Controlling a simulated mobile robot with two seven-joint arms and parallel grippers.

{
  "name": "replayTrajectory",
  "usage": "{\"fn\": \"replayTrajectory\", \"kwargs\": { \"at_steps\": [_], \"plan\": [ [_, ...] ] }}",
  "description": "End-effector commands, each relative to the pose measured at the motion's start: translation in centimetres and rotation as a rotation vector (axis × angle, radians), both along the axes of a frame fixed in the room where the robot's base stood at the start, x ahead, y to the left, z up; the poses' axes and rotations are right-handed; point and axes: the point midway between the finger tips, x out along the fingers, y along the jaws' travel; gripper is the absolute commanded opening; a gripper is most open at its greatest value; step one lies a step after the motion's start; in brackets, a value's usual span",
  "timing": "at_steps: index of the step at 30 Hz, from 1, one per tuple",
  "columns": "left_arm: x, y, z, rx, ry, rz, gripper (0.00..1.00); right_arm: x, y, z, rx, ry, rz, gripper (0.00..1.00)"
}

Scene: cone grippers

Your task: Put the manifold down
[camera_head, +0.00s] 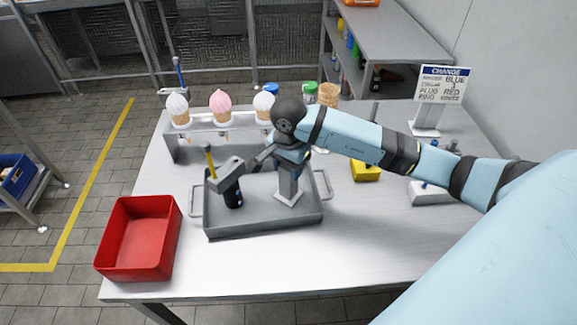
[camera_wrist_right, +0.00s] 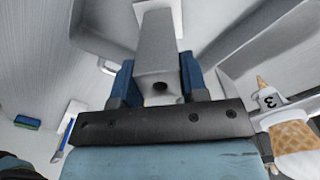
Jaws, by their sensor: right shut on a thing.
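My right gripper (camera_head: 290,160) reaches in from the right over a grey tray (camera_head: 265,226) on the table. It is shut on a grey post-like piece with a wider foot, which I take for the manifold (camera_head: 288,188). The piece stands about upright inside the tray's right half, and I cannot tell whether its foot touches the tray floor. In the right wrist view the manifold (camera_wrist_right: 158,65) sits between the two blue fingers (camera_wrist_right: 158,84). My left gripper is not in view.
A red bin (camera_head: 139,240) stands left of the tray. A rack (camera_head: 205,135) with ice cream cones is behind it. A yellow block (camera_head: 366,173), a grey-white device (camera_head: 428,192) and a sign (camera_head: 442,86) are to the right. The table's front is clear.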

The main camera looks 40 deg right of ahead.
Motion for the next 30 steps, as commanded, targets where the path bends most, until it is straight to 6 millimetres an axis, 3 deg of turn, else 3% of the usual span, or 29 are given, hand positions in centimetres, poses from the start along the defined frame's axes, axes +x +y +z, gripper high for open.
{"fn": "replayTrajectory", "kwargs": {
  "at_steps": [5,6,9,20,23,30],
  "plan": [
    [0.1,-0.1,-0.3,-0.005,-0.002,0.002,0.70,0.0,0.0,-0.5,0.000,-0.001,0.000,0.00],
    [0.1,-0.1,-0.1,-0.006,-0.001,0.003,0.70,0.0,0.0,-0.3,0.000,0.000,-0.001,0.47],
    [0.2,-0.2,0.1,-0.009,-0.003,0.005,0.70,0.0,0.0,-0.3,0.000,0.000,-0.001,0.66],
    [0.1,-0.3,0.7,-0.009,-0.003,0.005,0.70,0.0,0.0,0.4,0.000,0.001,0.000,0.66],
    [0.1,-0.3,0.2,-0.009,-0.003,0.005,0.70,0.1,-0.1,1.7,-0.002,-0.003,-0.001,0.66],
    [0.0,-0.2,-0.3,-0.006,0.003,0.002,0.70,0.1,-0.1,6.9,-0.002,-0.004,0.000,0.66]
  ]
}}
